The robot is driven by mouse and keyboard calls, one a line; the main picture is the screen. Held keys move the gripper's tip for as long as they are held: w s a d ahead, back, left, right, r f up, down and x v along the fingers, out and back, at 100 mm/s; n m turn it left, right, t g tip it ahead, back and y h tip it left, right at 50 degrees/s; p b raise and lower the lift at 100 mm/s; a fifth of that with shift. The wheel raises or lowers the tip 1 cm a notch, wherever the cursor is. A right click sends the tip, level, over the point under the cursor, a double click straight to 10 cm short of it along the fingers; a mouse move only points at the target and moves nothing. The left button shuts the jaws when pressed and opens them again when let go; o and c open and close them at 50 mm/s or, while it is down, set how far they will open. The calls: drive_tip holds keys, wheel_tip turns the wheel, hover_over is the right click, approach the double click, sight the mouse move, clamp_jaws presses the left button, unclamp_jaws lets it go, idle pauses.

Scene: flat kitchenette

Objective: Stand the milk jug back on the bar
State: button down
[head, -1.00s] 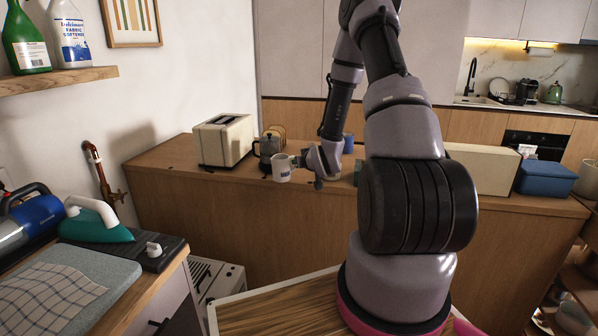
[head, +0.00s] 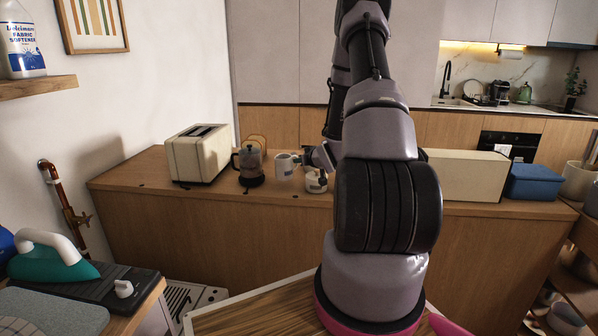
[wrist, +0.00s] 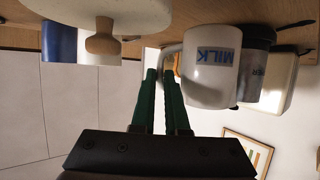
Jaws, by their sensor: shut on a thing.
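The milk jug (head: 285,166) is a white cup-like vessel with a dark label, upright over the bar (head: 240,200), to the right of the French press. In the wrist view the jug (wrist: 210,78) reads MILK, and its handle lies between my green finger pads. My gripper (head: 312,157) comes from the right and is shut on the handle. I cannot tell whether the jug's base touches the bar top. In the wrist view the bar top (wrist: 20,35) is along the upper edge.
A French press (head: 250,163) and a cream toaster (head: 198,153) stand left of the jug. A white pot (head: 313,183) stands close at its right; its wooden knob (wrist: 102,42) shows in the wrist view. A blue box (head: 534,181) stands far right.

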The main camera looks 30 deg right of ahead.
drive_tip(key=shift+f, duration=1.75)
drive_tip(key=c, duration=1.2)
unclamp_jaws()
drive_tip(key=shift+f, duration=0.1)
